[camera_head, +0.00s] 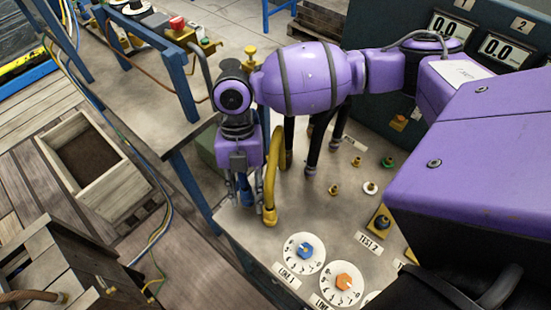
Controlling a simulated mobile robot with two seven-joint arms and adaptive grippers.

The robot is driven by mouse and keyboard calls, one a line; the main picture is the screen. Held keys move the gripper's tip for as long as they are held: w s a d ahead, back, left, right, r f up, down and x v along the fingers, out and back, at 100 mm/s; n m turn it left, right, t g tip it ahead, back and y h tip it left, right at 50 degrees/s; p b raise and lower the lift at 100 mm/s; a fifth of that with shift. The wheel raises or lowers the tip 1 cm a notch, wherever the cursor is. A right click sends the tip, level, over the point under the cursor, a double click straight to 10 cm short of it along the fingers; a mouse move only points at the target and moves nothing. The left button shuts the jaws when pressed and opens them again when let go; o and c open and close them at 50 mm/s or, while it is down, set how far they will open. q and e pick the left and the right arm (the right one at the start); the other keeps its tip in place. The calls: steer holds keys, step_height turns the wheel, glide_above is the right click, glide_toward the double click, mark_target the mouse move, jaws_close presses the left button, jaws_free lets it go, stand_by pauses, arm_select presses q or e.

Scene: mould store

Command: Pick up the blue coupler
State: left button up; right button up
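My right gripper (246,199) points down at the left edge of the grey bench top, below the purple wrist of my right arm. A small blue part, which looks like the blue coupler (246,194), shows between its fingers. The fingers look spread, one on each side of the blue part, with some room around it. The upper end of the blue part is hidden by the gripper. I cannot tell whether a finger touches it. My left gripper is not in view.
A thick yellow bent pipe (270,185) stands right beside the gripper's right side. Dials with a blue knob (305,250) and an orange knob (343,282) lie nearer on the bench. Black upright hoses (313,150) stand behind. A wooden planter (88,160) is on the floor at left.

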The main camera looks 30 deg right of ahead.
mark_target(244, 185)
steer(key=shift+r, duration=0.1)
jaws_close()
steer(key=shift+w, duration=0.1)
steer(key=shift+r, duration=0.15)
steer(key=shift+r, duration=0.25)
steer(key=r, duration=0.3)
steer(key=shift+s+r, duration=0.1)
steer(key=shift+s, duration=0.15)
steer(key=s+d+r+p, duration=0.1)
steer(key=s+r, duration=0.8)
steer(key=s, duration=0.4)
steer(key=shift+s, duration=0.3)
steer(key=shift+d, duration=0.1)
